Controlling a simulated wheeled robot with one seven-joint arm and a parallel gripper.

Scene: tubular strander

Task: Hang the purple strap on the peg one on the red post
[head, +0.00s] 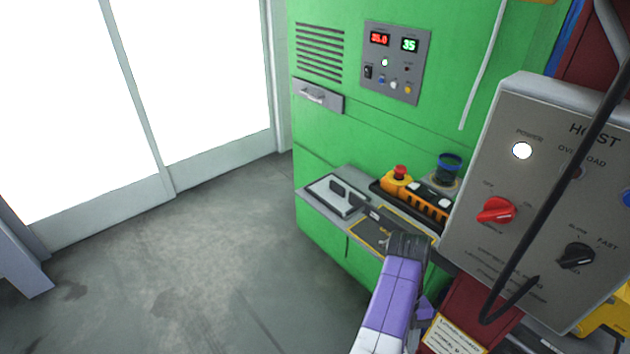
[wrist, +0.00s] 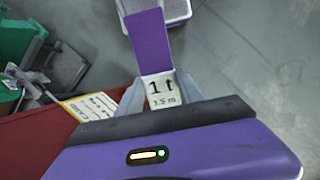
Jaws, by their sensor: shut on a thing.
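My gripper (wrist: 161,84) is shut on the strap at the tag, with a grey finger on each side. The band runs away from the fingers towards the top of the picture. The red post (wrist: 35,140) lies at the lower left of the wrist view; a red upright in the head view (head: 468,305) seems to be the same post, partly behind the hoist box. I cannot make out peg one in either view.
The floor at left is clear.

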